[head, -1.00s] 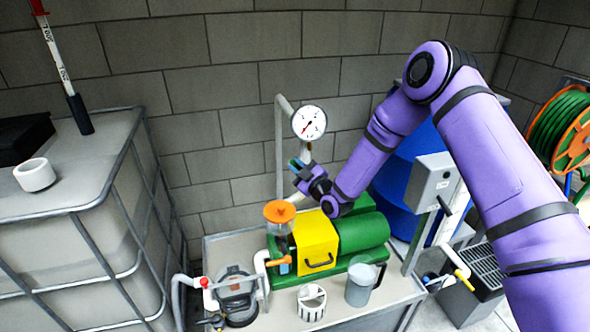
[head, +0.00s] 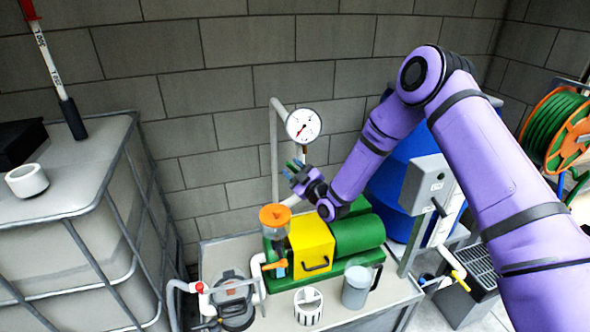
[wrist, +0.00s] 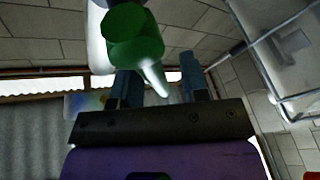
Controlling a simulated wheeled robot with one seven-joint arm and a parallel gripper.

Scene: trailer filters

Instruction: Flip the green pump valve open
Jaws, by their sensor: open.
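The green valve (wrist: 135,40) shows at the top of the wrist view, on a pale pipe. Its lever, whitish at the tip, points down and right into the gap between my fingers. My gripper (wrist: 162,88) is open, with one blue finger on each side of the lever tip. I cannot tell whether either finger touches it. In the head view my gripper (head: 294,168) is at the pipe below the white pressure gauge (head: 303,125), above the green and yellow pump (head: 312,243). The valve is mostly hidden by my gripper there.
An orange-topped filter cup (head: 275,216) stands left of the yellow box. A clear jug (head: 356,287) and a white slotted basket (head: 308,306) stand on the bench front. A blue barrel (head: 400,185) and grey switch box (head: 428,185) are at right, a caged tank (head: 90,185) at left.

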